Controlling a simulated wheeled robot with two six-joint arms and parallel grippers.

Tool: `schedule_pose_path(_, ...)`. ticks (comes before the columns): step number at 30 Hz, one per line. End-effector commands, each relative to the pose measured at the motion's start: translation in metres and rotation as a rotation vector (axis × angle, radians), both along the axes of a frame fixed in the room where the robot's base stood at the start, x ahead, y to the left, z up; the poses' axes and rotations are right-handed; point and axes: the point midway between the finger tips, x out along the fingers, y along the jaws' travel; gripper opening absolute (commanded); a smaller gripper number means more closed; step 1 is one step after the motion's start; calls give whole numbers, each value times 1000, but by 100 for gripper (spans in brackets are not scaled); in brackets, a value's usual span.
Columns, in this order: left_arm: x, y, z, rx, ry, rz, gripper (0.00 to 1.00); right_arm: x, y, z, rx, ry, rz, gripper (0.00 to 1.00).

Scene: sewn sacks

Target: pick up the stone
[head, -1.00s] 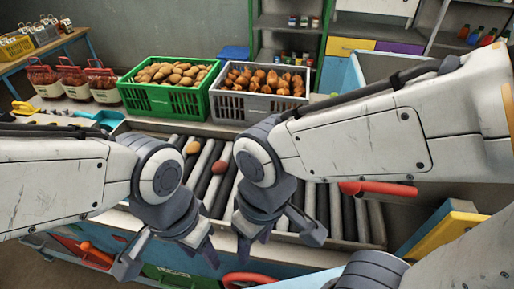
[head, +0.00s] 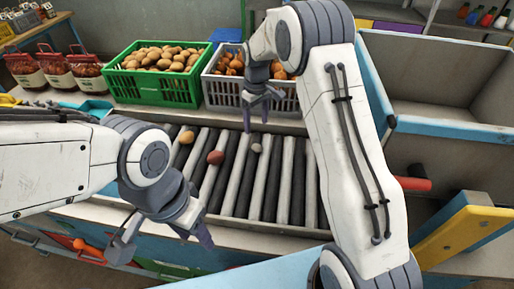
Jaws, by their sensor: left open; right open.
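A small pale grey lump (head: 256,148), which looks like the stone, lies on the roller conveyor (head: 233,184) in the head view. To its left on the rollers are a reddish-brown round item (head: 215,157) and a yellow-orange one (head: 187,137). My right gripper (head: 259,108) is open and empty, pointing down in front of the grey crate, just beyond the small lump in the picture. My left gripper (head: 163,241) is open and empty at the near left edge of the conveyor.
Behind the rollers stand a green crate of potatoes (head: 160,90) and a grey crate of onions (head: 222,97). Red net sacks (head: 53,66) stand at the back left. A large open grey bin (head: 440,95) with a blue rim is at the right. A red handle (head: 413,184) juts out at the right.

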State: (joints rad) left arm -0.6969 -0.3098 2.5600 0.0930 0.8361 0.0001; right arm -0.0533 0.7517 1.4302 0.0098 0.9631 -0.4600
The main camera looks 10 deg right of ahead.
Motion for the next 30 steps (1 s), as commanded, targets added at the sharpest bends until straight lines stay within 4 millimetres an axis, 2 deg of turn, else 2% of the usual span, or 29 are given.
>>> schedule_pose_path(6,0,0,10,0,0,0,50,0,0,-33,-1,5,2,79)
schedule_pose_path(14,0,0,18,0,0,1,50,0,0,-55,-1,3,2,79)
schedule_pose_path(18,0,0,33,0,0,2,50,-2,-2,-74,0,7,2,79)
schedule_pose_path(21,0,0,37,0,0,2,50,-2,-2,-90,0,4,2,79)
schedule_pose_path(25,0,0,38,0,0,2,50,-1,-2,-100,0,1,2,79)
schedule_pose_path(30,0,0,37,0,0,2,50,-1,-1,-102,0,0,2,79)
